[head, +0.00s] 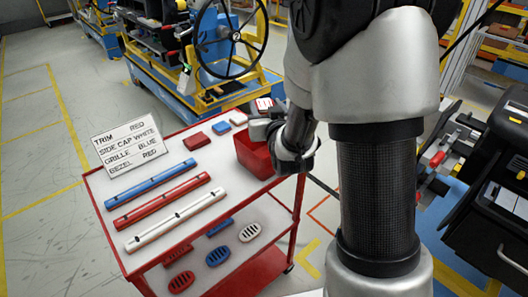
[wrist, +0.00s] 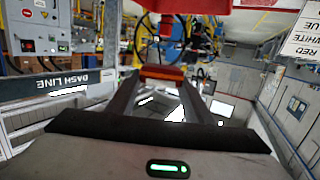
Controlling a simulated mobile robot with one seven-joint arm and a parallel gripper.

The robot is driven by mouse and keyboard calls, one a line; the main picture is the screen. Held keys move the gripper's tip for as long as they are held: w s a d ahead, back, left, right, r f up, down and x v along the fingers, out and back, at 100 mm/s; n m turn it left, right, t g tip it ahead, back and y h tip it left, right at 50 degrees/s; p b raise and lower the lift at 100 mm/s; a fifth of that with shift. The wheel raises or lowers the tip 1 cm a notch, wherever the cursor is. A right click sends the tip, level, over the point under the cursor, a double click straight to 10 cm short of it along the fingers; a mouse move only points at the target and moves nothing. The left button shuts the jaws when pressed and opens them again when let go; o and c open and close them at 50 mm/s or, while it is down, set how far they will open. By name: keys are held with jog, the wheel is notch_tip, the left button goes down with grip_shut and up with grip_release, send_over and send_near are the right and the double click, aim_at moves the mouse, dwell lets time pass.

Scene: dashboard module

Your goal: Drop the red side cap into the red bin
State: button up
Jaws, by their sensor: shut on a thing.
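The red bin (head: 258,162) stands at the right end of the cart top in the head view, an open red box. In the wrist view my gripper (wrist: 162,76) is shut on a small orange-red piece (wrist: 162,72), which looks like the red side cap. A red surface at the top edge (wrist: 235,4) of the wrist view may be the bin or the cart; I cannot tell which.
The red-edged cart (head: 112,225) carries long bars (head: 165,200), slotted oval pieces (head: 216,256) and small red, blue and white blocks (head: 221,128). A sign (head: 126,145) stands at its left. A steering-wheel assembly (head: 225,50) stands behind, black machinery (head: 490,180) at right.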

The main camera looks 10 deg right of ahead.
jog(key=f+b, duration=0.1)
jog(key=b, duration=0.1)
jog(key=f+b, duration=0.1)
jog(key=b, duration=0.2)
jog(key=shift+w+d+f, duration=0.1)
jog(key=shift+d+f, duration=0.2)
jog(key=shift+d, duration=0.1)
jog(key=d+f+b, duration=0.1)
jog(key=b, duration=0.4)
jog(key=shift+f, duration=0.2)
notch_tip(320, 180, down, 6)
jog(key=b, duration=0.3)
jog(key=shift+r, duration=0.15)
jog(key=o, duration=1.1)
